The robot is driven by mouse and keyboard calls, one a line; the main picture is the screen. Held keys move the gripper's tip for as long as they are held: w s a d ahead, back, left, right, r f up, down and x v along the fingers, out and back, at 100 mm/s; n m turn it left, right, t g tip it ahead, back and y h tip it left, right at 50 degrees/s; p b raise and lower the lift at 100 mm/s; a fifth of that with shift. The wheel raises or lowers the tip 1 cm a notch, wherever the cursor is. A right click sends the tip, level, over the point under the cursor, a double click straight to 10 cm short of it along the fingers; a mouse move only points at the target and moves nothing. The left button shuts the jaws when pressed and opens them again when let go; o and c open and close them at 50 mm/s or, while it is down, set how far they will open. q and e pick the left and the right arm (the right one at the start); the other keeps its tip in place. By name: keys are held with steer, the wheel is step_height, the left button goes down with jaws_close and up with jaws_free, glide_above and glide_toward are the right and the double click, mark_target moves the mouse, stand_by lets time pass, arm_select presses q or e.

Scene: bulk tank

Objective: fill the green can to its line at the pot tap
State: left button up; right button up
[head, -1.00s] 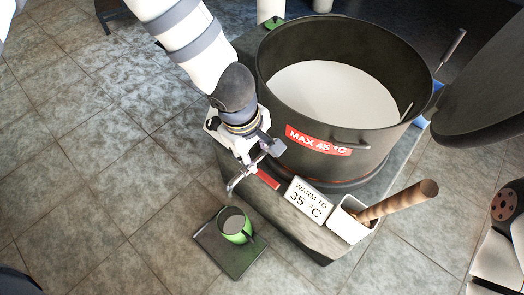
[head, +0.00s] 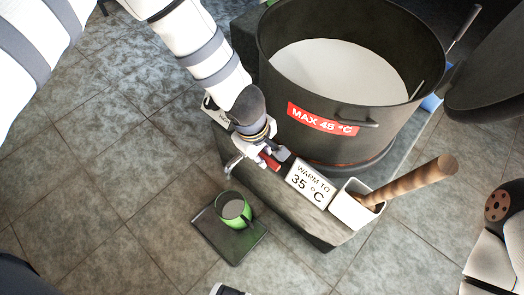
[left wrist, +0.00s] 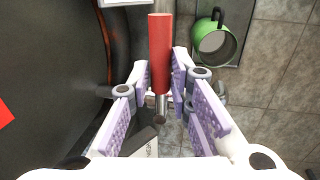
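The green can (head: 234,210) stands upright on a dark square plate (head: 237,249) on the floor. I see a pale grey-white surface inside it, but cannot make out its line or the level. It also shows in the left wrist view (left wrist: 214,44). The pot tap's red handle (left wrist: 160,45) lies between the fingers of my left gripper (left wrist: 160,72). The finger pads close up on both sides of the handle, and its red end sticks out beyond them. In the head view the handle (head: 270,161) is partly covered. No stream shows.
The big dark pot (head: 345,128) with white liquid stands on a dark block. Tiled floor left is clear.

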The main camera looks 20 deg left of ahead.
arm_select(q)
jaws_close()
steer(key=s+m+p, duration=0.1)
steer(key=m, duration=0.1)
steer(key=a+m+p, duration=0.1)
steer(key=m+p, duration=0.1)
steer(key=shift+s+a+h, duration=0.15)
steer(key=shift+s+h, duration=0.15)
steer(key=shift+s, duration=0.05)
steer(key=o, duration=0.7)
jaws_free()
arm_select(e)
steer(key=r, duration=0.1)
steer(key=w+r, duration=0.1)
steer(key=shift+w+r+t, duration=0.2)
steer(key=shift+r+t, duration=0.1)
arm_select(q)
steer(key=v, duration=1.2)
steer(key=shift+w, duration=0.1)
